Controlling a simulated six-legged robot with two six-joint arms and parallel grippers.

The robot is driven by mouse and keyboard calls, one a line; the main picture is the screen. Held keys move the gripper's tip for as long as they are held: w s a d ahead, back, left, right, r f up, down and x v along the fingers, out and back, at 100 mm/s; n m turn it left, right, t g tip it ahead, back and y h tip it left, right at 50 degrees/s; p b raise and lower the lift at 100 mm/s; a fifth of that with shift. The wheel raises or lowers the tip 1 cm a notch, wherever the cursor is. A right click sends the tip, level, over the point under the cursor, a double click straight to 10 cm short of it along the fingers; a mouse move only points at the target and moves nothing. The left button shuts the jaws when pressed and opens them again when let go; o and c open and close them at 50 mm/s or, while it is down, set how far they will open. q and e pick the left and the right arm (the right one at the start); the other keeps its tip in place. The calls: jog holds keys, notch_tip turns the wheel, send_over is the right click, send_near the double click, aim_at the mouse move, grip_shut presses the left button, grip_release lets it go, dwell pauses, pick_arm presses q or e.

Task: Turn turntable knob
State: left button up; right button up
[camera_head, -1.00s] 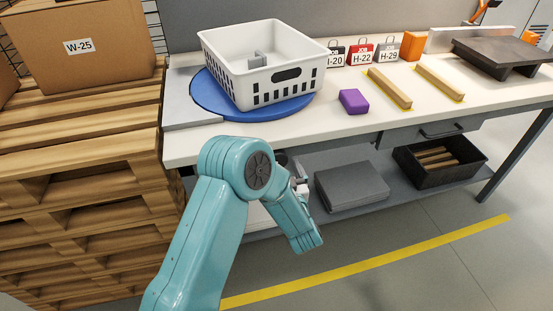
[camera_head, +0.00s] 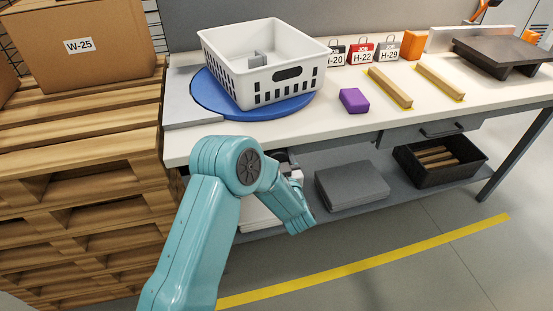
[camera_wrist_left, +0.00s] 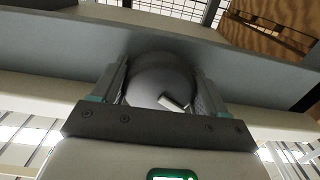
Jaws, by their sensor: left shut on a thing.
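The blue turntable (camera_head: 207,98) lies on the bench top at its left end, with a white basket (camera_head: 262,95) standing on it. In the left wrist view a round dark grey knob (camera_wrist_left: 158,72) with a pale pointer mark sits between the two fingers of my left gripper (camera_wrist_left: 162,88). The fingers are closed against its sides. In the head view my teal left arm reaches under the bench's front edge, and its gripper and the knob are hidden behind the arm. My right gripper is not in view.
A purple block (camera_head: 354,101) and two wooden strips (camera_head: 390,87) lie on the bench top (camera_head: 330,125). A wooden pallet stack (camera_head: 85,150) with a carton (camera_head: 75,45) stands close on the left. Below, the shelf holds a grey box (camera_head: 350,186) and a black crate (camera_head: 440,160).

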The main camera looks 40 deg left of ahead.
pick_arm(q)
jog(key=shift+f+n+b, duration=0.15)
jog(key=shift+n+b, duration=0.8)
jog(key=shift+b, duration=0.4)
jog(key=shift+f+n+b, duration=0.15)
jog(key=shift+n+b, duration=0.8)
jog(key=shift+b, duration=0.4)
jog(key=shift+d+r+n+b, duration=0.1)
jog(key=shift+r+n+b, duration=0.05)
jog(key=shift+n+b, duration=1)
jog(key=o, duration=1)
jog(key=shift+w, duration=0.1)
jog(key=shift+r, duration=0.1)
